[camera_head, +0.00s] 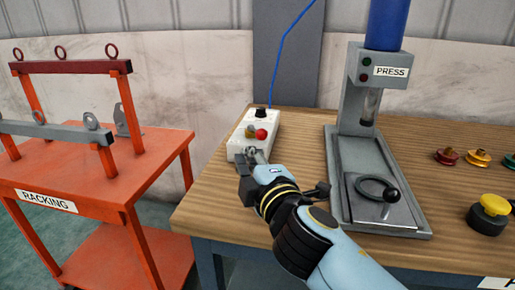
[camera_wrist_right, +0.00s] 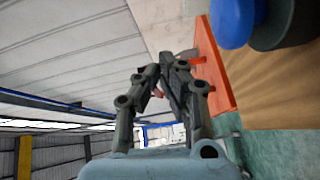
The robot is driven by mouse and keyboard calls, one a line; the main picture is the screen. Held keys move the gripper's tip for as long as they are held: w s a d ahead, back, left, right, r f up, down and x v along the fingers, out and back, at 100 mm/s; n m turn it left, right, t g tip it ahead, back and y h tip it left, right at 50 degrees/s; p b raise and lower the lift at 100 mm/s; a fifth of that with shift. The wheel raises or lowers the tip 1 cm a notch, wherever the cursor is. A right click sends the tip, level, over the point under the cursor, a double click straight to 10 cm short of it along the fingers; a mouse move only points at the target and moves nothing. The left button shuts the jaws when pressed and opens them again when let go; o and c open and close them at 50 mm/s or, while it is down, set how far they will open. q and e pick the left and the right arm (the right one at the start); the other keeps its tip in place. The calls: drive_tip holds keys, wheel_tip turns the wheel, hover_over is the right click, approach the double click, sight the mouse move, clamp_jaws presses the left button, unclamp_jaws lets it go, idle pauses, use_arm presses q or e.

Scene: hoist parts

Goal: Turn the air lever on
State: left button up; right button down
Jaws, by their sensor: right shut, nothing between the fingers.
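A white control box (camera_head: 254,134) stands at the back left of the wooden bench in the head view. It bears a black knob (camera_head: 261,112), a red knob (camera_head: 261,134) and a small yellowish part (camera_head: 250,131). A blue hose (camera_head: 281,50) rises behind it. I cannot tell which part is the air lever. My right gripper (camera_head: 250,158) is shut and empty at the box's near end, overlapping its front; whether it touches cannot be told. Its fingers also show in the wrist view (camera_wrist_right: 160,80), close together. My left gripper is not in view.
A red racking cart (camera_head: 120,190) stands left of the bench. Bench space between box and press is clear.

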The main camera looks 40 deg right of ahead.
sight(256, 130)
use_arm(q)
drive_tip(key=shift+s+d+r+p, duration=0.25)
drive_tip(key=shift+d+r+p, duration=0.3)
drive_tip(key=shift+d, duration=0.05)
use_arm(e)
drive_tip(key=w+d+f, duration=0.1)
drive_tip(key=w+d, duration=0.6)
drive_tip(key=w, duration=0.2)
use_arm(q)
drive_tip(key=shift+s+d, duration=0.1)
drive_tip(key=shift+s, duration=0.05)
use_arm(e)
drive_tip(key=shift+f, duration=0.1)
drive_tip(key=shift+s+d+n+y, duration=0.15)
drive_tip(key=shift+d+n+y, duration=0.1)
drive_tip(key=shift+n+y, duration=0.2)
